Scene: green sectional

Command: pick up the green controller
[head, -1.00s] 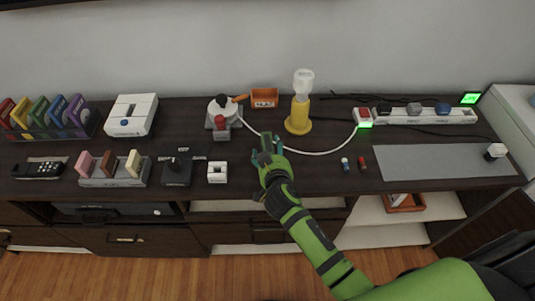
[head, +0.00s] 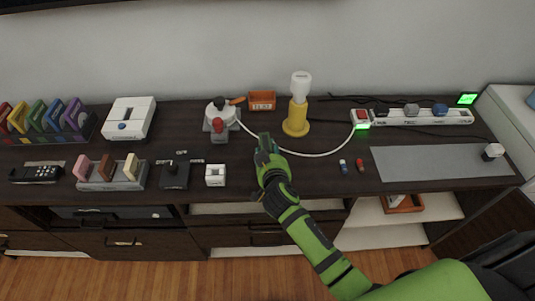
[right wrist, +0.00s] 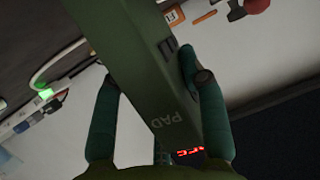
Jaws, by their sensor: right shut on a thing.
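The green controller (right wrist: 130,50), a long dark green block lettered PAD, fills the middle of the right wrist view between the teal fingers of my right gripper (right wrist: 150,85). The gripper is shut on it, one finger along each side. In the head view my right gripper (head: 266,150) is over the middle of the dark cabinet top (head: 320,172). There the controller is hard to tell from the green hand. I cannot tell how far it is above the surface. My left gripper is not in view.
A yellow bottle (head: 296,118) and a white cable (head: 310,154) are close behind and right of the hand. A white cube (head: 215,174) and a joystick box (head: 174,173) stand left. A grey mat (head: 430,163) lies right.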

